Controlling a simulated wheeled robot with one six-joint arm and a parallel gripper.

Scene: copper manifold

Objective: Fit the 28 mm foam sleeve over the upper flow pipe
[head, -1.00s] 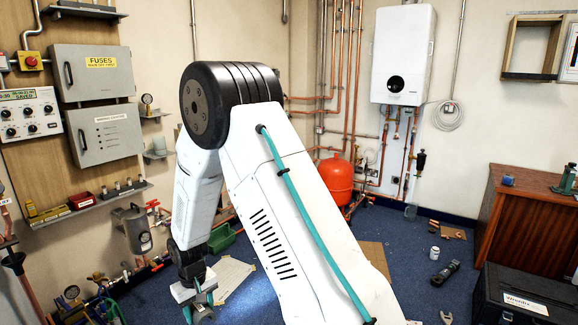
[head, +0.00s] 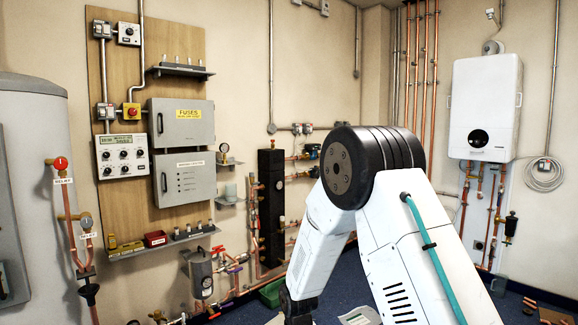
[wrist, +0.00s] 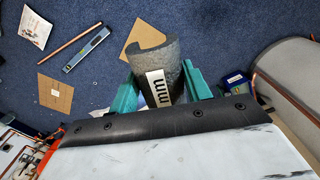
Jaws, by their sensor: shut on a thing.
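The grey foam sleeve (wrist: 150,56) is a short thick tube with a slit or gap at its near-side wall and a white label ending in "mm". In the wrist view it sits between the two teal fingers of my gripper (wrist: 163,88), which are shut on it, one on each side. The sleeve is off the floor, its open end pointing away from the wrist. In the head view my gripper is out of the picture below. Copper pipes branch beside a tall black manifold (head: 271,205); I cannot tell which is the upper flow pipe.
A grey cylinder (head: 30,180) and red-valved copper pipes (head: 72,215) stand at left. A grey pot (head: 200,273) hangs under the shelf (head: 165,243). In the wrist view, a spirit level (wrist: 90,48), copper tube (wrist: 76,44) and cardboard (wrist: 55,95) lie on blue carpet.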

